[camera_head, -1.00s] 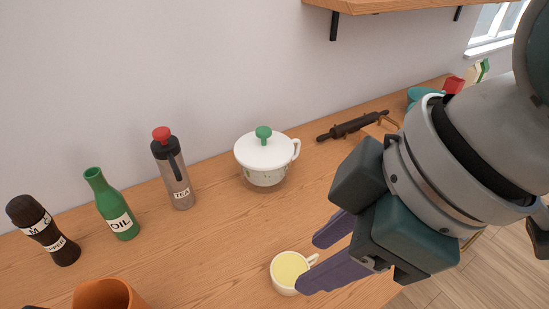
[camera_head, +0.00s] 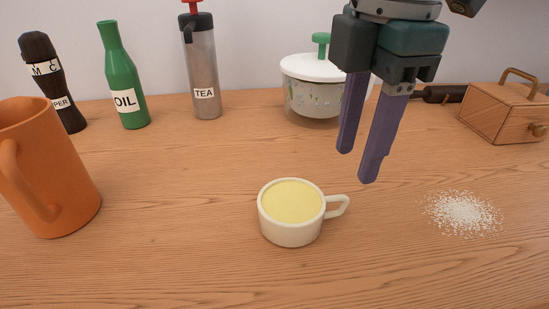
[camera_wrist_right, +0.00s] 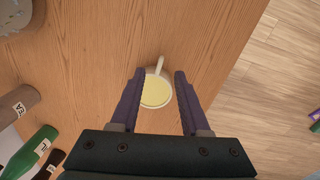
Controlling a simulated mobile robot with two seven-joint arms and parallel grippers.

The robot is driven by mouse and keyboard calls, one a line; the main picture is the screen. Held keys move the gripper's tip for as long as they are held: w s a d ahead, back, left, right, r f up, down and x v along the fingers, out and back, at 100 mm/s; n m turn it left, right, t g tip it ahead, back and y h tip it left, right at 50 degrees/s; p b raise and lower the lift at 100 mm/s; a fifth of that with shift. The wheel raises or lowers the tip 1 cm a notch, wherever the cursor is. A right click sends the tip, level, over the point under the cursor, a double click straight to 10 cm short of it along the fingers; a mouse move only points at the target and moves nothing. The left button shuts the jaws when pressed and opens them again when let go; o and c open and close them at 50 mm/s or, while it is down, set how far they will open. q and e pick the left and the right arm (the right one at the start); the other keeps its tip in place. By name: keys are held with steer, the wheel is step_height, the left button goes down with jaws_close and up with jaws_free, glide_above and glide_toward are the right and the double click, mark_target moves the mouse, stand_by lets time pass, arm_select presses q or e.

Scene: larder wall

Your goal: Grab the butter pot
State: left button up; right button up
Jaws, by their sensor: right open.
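The butter pot (camera_head: 291,221) is a small cream cup filled with pale yellow butter, upright on the wooden counter. Its loop handle (camera_head: 338,206) points right in the head view. My right gripper (camera_head: 357,166) is open and empty, fingers pointing down, raised above the counter to the right of and behind the pot. In the right wrist view the pot (camera_wrist_right: 156,91) appears between the spread fingers (camera_wrist_right: 159,74), beyond their tips, with its handle pointing up in the picture. Nothing touches the pot. My left gripper is in neither view.
An orange mug (camera_head: 58,180) stands left. A pepper mill (camera_head: 53,85), an oil bottle (camera_head: 124,80), a tea flask (camera_head: 201,70) and a lidded white pot (camera_head: 312,88) line the back. White grains (camera_head: 463,213) and a wooden box (camera_head: 505,108) are right. Counter around the butter pot is clear.

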mark_target(349, 195)
step_height(349, 195, down, 2)
step_height(349, 195, down, 5)
steer(key=shift+d+f+b, duration=0.1)
steer(key=shift+b, duration=0.35)
steer(key=shift+c, duration=0.2)
jaws_close()
stand_by(1.1)
